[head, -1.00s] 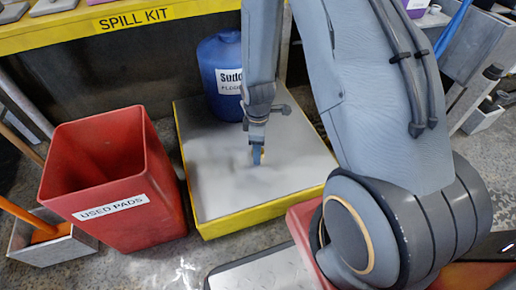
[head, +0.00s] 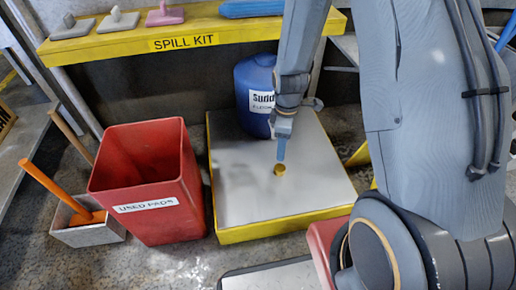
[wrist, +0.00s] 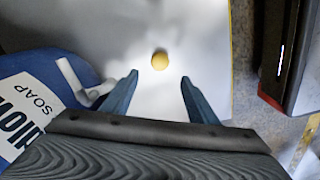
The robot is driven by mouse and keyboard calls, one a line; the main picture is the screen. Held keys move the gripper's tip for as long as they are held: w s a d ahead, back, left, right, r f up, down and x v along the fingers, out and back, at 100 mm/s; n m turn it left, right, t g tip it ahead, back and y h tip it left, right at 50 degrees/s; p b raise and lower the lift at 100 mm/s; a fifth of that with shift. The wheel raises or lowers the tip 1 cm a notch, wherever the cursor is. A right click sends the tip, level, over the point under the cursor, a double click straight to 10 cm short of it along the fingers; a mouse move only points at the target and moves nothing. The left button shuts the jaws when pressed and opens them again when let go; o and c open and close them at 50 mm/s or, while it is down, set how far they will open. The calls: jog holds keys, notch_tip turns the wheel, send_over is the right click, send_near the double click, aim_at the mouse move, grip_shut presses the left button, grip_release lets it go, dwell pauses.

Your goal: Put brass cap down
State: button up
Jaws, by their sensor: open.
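The brass cap (head: 280,170) is a small round yellow piece resting on the pale top of the yellow-edged platform (head: 237,234). In the wrist view the cap (wrist: 160,61) lies beyond and between my fingertips, touching neither. My gripper (head: 281,150) is above the cap, pointing down at it. In the wrist view my gripper (wrist: 159,75) has its two blue fingers spread wide apart with nothing between them.
A blue soap jug (head: 255,90) stands at the platform's back, close to my gripper. A red "USED PADS" bin (head: 150,185) stands left of the platform. A yellow "SPILL KIT" shelf (head: 120,46) runs behind. The platform top around the cap is mostly clear.

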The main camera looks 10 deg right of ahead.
jog(key=s+a+r+m, duration=0.2)
jog(key=s+a+r, duration=0.2)
jog(key=a+r, duration=0.4)
jog(key=s+a+r+m, duration=0.1)
jog(key=s+a+r, duration=0.2)
jog(key=a+r, duration=0.45)
jog(key=s+a+r+m+y, duration=0.1)
jog(key=s+a+r, duration=0.1)
jog(key=s+r, duration=0.4)
jog(key=s+a+r+m, duration=0.2)
jog(key=s+r, duration=0.5)
jog(key=s, duration=0.5)
jog(key=shift+a+r+y, duration=0.25)
jog(key=shift+a+y, duration=0.15)
jog(key=shift+a, duration=0.3)
jog(key=shift+r+m, duration=0.25)
jog(key=shift+m, duration=0.05)
